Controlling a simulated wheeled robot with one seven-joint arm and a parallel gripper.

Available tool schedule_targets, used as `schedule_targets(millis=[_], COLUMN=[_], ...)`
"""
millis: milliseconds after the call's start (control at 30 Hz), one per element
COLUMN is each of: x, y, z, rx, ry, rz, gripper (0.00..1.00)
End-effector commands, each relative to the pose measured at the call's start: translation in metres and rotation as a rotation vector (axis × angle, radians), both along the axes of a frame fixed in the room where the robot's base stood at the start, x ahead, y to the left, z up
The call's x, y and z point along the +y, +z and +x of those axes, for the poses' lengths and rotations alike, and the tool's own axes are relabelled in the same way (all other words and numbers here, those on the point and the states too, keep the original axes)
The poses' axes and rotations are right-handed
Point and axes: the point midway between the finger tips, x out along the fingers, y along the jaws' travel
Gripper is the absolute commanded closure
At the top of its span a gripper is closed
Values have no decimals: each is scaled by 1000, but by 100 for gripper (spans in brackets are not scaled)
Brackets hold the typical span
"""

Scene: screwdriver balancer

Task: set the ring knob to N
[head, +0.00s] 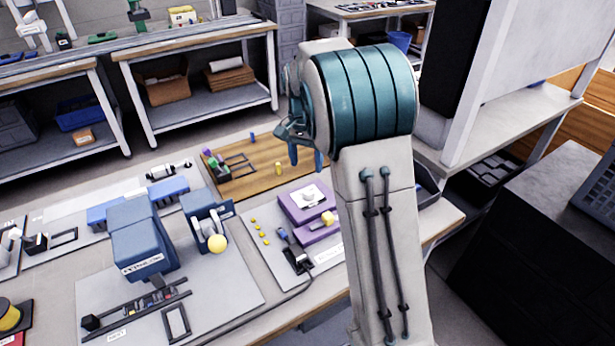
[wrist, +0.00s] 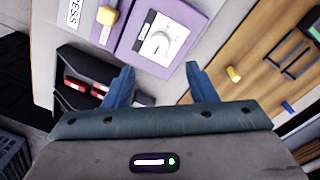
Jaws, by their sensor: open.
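The ring knob (head: 308,196) is a small pale round knob on a white plate on top of a purple box (head: 291,210). In the wrist view the knob (wrist: 158,43) sits beyond my fingertips, near the middle of the plate. A dark strip lies along one edge of the plate; its marks are too small to read, so I cannot tell the setting. My gripper (head: 305,158) is open and empty, above and behind the box in the head view. In the wrist view its two blue fingers (wrist: 158,70) are apart, with nothing between them.
A yellow knob (head: 327,217) sticks out from the purple box. A wooden board (head: 262,160) with small parts lies behind it. A blue machine (head: 140,238) and a yellow ball (head: 217,243) stand to the left. A dark bin (wrist: 70,65) with red items shows in the wrist view.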

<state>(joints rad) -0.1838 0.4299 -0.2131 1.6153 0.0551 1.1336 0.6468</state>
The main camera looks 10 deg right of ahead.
Motion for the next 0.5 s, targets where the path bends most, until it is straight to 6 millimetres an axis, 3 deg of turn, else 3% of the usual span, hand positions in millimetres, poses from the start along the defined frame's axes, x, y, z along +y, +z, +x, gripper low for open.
schedule_targets(millis=[200,500], x=[2,2], y=[35,45], z=[2,1], rx=[-2,0], ry=[0,0], rz=[1,0], gripper=[48,48])
